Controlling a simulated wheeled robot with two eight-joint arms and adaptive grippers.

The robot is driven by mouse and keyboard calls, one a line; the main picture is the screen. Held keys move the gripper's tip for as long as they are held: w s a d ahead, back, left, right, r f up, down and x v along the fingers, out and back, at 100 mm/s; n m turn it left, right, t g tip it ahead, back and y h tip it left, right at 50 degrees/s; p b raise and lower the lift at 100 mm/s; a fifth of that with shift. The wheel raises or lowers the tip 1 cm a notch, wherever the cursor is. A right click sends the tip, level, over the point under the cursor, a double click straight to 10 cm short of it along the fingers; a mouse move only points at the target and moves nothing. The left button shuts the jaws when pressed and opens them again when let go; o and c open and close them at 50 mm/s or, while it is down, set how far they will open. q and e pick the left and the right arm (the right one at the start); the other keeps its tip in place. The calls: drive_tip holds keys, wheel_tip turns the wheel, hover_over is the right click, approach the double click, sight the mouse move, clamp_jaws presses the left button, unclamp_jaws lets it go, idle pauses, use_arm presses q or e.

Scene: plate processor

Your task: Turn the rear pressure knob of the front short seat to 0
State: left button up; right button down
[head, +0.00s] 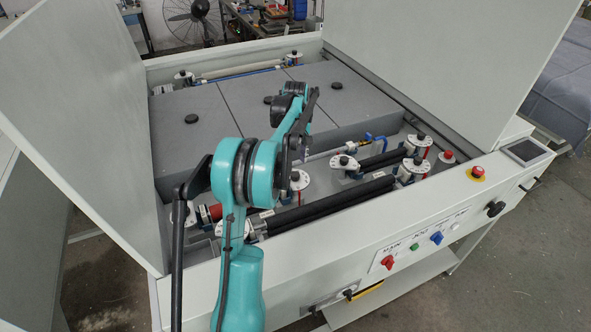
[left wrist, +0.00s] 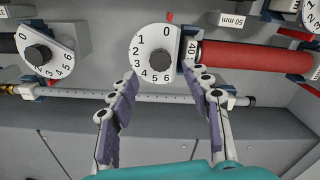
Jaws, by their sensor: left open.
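A white round dial with a dark knob (left wrist: 155,56) is at the upper middle of the left wrist view, numbered 0 to 6, with the 0 near its top right. It appears to be the dial (head: 298,178) beside my gripper in the head view. A red roller (left wrist: 258,57) joins it on the right, by a block marked 40. My left gripper (left wrist: 167,88) is open and empty; its fingers are apart, below and to either side of the dial, not visibly touching it. In the head view the left gripper (head: 306,122) partly hides this area. My right gripper is out of view.
A second numbered dial (left wrist: 40,55) stands to the left in the wrist view. Grey lids (head: 200,115) lie behind my arm in the head view. Long black rollers (head: 330,200) and tall white side panels (head: 75,110) bound the space. Switches sit on the front panel.

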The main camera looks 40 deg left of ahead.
sight(295, 175)
use_arm(q)
wheel_tip(295, 175, up, 6)
drive_tip(key=shift+r, duration=0.15)
idle(0.6)
